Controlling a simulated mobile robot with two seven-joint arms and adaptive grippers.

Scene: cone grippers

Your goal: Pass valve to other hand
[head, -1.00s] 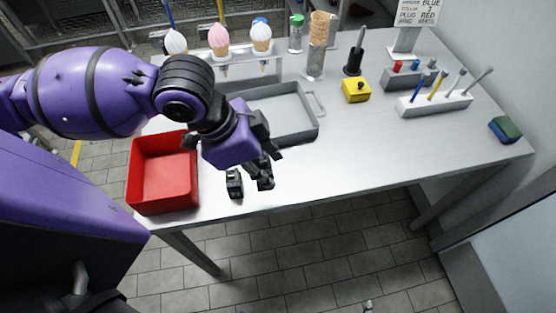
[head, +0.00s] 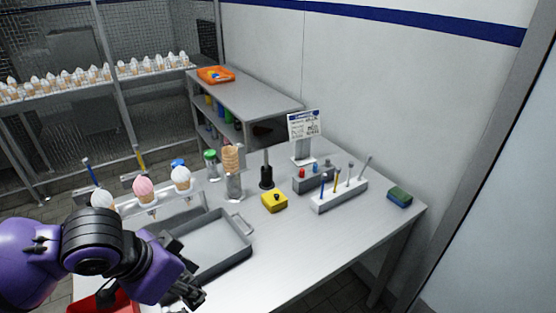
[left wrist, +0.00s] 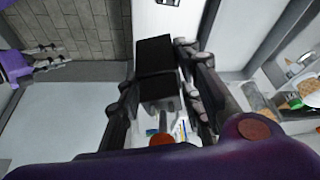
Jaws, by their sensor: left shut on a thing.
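My left gripper (head: 190,290) is low at the left in the head view, over the table's front left part. In the left wrist view its dark fingers (left wrist: 157,95) stand either side of a held thing, seemingly the valve (left wrist: 162,139). I see an orange-red round end on a thin grey stem there, with a dark block further out between the fingers. The head view does not show the valve clearly. A purple arm with grey fingers, my right gripper (left wrist: 48,59), shows at the upper left of the left wrist view. Its fingers look apart and empty.
A grey tray (head: 246,262) lies near my left gripper, with a red bin (head: 88,304) partly behind the arm. Ice cream cones in a rack (head: 143,188), a yellow block (head: 274,203) and a tool holder (head: 340,197) stand farther back. The table's right front is clear.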

